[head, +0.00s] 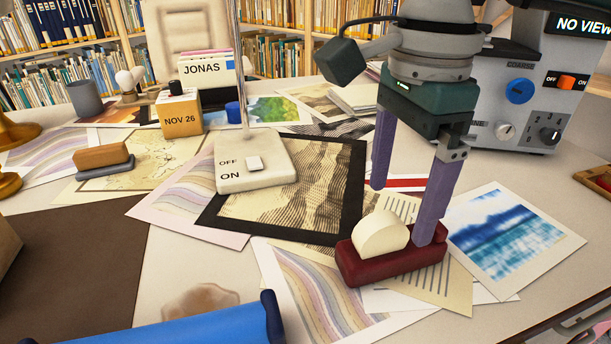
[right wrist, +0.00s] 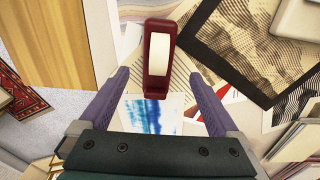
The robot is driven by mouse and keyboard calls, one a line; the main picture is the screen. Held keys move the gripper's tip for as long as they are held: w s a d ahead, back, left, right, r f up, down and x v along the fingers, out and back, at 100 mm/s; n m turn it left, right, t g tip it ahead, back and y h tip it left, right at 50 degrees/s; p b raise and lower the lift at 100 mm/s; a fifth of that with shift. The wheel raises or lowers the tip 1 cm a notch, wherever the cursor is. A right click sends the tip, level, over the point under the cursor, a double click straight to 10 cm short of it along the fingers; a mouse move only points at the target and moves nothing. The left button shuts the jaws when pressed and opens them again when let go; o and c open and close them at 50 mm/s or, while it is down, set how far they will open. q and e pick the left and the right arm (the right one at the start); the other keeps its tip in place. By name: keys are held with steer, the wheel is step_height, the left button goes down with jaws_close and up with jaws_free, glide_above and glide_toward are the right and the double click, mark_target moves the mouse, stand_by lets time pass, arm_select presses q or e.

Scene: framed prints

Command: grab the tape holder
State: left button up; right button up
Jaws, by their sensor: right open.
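The tape holder is a dark red base (head: 392,264) with a cream tape roll (head: 380,234) on it, resting on papers at the table's front right. My right gripper (head: 403,214) is open, its purple fingers pointing down. In the head view one fingertip overlaps the holder's right end and the other hangs behind and above it. In the right wrist view the holder (right wrist: 155,88) lies ahead and between the open fingers (right wrist: 159,72), with a visible gap on each side. Whether a finger touches it, I cannot tell. My left gripper is not in view.
A white lamp base (head: 258,174) with an ON/OFF switch stands left of the holder. A grey machine (head: 520,130) stands behind right. Prints cover much of the table, including a blue one (head: 512,240). A blue roll-like object (head: 190,322) lies at the front left.

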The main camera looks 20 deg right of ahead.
mark_target(398, 218)
steer(key=f, duration=0.5)
steer(key=shift+s+d+b, duration=0.1)
steer(key=shift+s+b, duration=0.1)
steer(key=shift+b, duration=0.15)
jaws_close()
stand_by(0.4)
steer(key=shift+r, duration=0.1)
